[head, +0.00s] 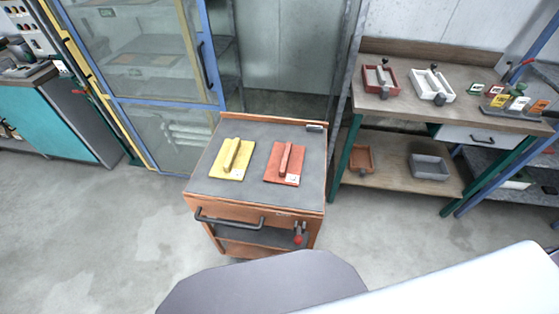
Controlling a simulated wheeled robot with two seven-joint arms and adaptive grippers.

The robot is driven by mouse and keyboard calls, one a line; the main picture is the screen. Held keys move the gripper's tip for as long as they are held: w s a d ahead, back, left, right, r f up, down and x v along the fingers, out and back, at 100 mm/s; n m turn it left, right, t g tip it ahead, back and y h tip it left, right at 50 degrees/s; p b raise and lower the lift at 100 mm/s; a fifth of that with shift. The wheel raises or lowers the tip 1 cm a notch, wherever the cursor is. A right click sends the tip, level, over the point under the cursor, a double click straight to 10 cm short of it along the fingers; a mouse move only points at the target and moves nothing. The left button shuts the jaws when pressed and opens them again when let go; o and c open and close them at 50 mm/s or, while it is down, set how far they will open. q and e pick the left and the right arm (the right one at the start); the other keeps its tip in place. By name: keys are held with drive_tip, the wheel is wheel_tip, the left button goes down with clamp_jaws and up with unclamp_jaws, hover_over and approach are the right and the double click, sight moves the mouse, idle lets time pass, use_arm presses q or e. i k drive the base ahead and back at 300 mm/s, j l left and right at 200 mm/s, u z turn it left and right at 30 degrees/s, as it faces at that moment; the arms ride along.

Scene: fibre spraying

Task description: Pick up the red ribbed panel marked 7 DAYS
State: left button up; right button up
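A red ribbed panel (292,172) lies flat on the grey top of an orange cart (226,200), right of centre. It has a raised rib along its middle and a small pale label at its lower right corner; the label is too small to read. A yellow panel (240,172) of like shape lies beside it to the left, a gap apart. Neither of my grippers shows in the head view.
The cart has a dark handle (230,221) at its front and a red knob (298,239). A workbench (415,71) with trays stands at the right. A blue-framed glass cabinet (158,60) stands behind left. Floor (105,235) left of the cart is clear.

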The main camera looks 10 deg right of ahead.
sight(284, 167)
drive_tip(key=i+j+z, duration=0.1)
drive_tip(key=j+z, duration=0.3)
drive_tip(key=j, duration=0.75)
drive_tip(key=k+j+z, duration=0.1)
drive_tip(key=j+z, duration=0.35)
drive_tip(key=j, duration=0.7)
